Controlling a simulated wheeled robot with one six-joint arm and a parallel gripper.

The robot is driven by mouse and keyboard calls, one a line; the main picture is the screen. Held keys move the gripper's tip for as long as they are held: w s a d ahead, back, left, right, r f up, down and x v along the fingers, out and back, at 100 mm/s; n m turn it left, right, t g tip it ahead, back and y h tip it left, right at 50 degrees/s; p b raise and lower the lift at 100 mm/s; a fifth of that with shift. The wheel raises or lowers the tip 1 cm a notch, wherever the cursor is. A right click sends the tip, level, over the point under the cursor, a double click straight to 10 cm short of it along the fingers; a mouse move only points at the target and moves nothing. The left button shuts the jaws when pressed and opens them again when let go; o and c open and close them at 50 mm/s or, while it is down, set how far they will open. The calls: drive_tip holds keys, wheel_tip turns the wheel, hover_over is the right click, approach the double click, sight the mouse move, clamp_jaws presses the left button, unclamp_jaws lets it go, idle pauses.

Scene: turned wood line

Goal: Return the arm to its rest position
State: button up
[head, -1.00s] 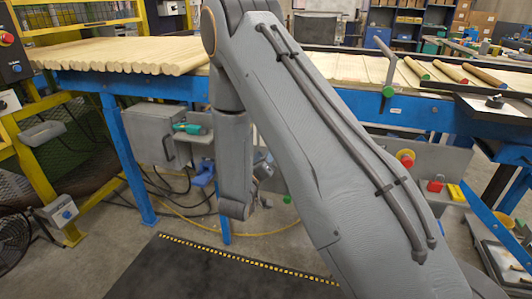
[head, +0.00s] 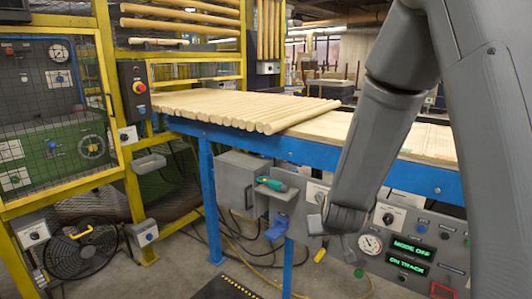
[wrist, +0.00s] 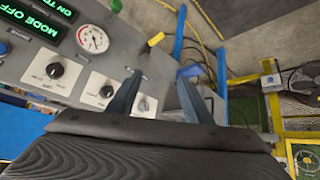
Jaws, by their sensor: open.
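My arm (head: 375,130) hangs down in front of the blue-framed bench at the right of the head view, its forearm sloping down and left. Its lower end is beside the grey control panel, and the fingers are not clear there. In the wrist view my gripper (wrist: 158,76) has two dark fingers spread apart with nothing between them. The control panel (wrist: 75,65) with its dials and gauge shows beyond the left finger. I cannot tell whether any part touches the panel.
The bench (head: 320,150) carries a row of round wooden rods (head: 225,105). A green-handled tool (head: 272,184) lies on a small shelf under the bench. Cables run across the floor.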

drive_tip(key=s+r+g+p, duration=0.1)
drive_tip(key=s+r+g, duration=0.2)
drive_tip(key=s, duration=1)
drive_tip(key=s+d+r+g+p, duration=0.1)
drive_tip(key=s+r+g, duration=0.3)
drive_tip(key=s, duration=0.9)
drive_tip(key=shift+d+g+y+p, duration=0.3)
drive_tip(key=shift+g+y+p, duration=0.1)
drive_tip(key=shift+g, duration=0.2)
